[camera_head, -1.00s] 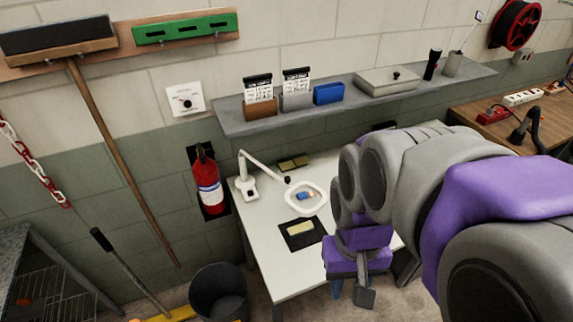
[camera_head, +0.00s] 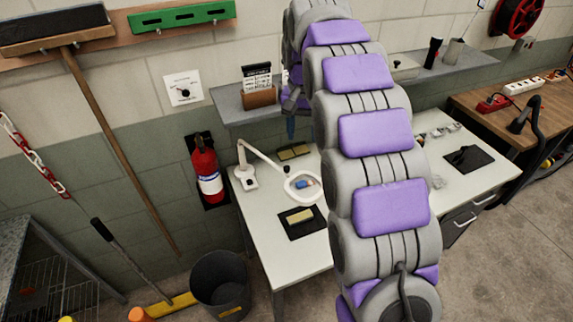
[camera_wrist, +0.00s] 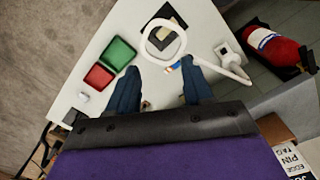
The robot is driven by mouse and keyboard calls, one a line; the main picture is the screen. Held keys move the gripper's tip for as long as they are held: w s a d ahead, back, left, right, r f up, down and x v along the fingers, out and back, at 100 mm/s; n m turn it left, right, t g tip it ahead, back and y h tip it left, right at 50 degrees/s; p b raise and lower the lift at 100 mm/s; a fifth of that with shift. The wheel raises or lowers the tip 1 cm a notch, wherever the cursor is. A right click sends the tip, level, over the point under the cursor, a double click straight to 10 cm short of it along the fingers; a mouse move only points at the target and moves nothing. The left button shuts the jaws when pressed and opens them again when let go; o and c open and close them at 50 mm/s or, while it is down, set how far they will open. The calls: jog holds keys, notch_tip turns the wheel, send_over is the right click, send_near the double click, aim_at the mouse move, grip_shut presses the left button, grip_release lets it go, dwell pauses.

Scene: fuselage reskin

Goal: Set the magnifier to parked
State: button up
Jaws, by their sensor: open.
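The magnifier is a white lamp-like arm on the white table. Its base (camera_head: 246,178) stands at the table's back left, and its ring head (camera_head: 301,187) hangs over the table at the arm's end. In the wrist view the ring (camera_wrist: 163,42) lies above and between my finger tips, and the base (camera_wrist: 228,52) is at the upper right. My gripper (camera_wrist: 160,85) is open, its two blue fingers apart with nothing held. In the head view my gripper (camera_head: 290,118) is above the back of the table, in front of the shelf. A small blue and orange item shows by the ring.
A yellow block (camera_head: 299,216) lies on a black mat in front of the ring. Red and green trays (camera_wrist: 109,66) lie left of my fingers in the wrist view. The grey shelf (camera_head: 232,112) runs above the table's back. A fire extinguisher (camera_head: 207,175) hangs left of the table.

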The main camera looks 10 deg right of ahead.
jog(key=m, duration=0.1)
send_over(286, 167)
notch_tip(286, 167, down, 5)
jog(key=shift+t, duration=0.3)
notch_tip(286, 167, down, 18)
jog(key=b, duration=0.2)
jog(key=shift+d+r+b, duration=0.1)
jog(key=shift+r+b, duration=0.05)
jog(key=shift+b, duration=0.25)
grip_shut()
jog(key=shift+w, duration=0.1)
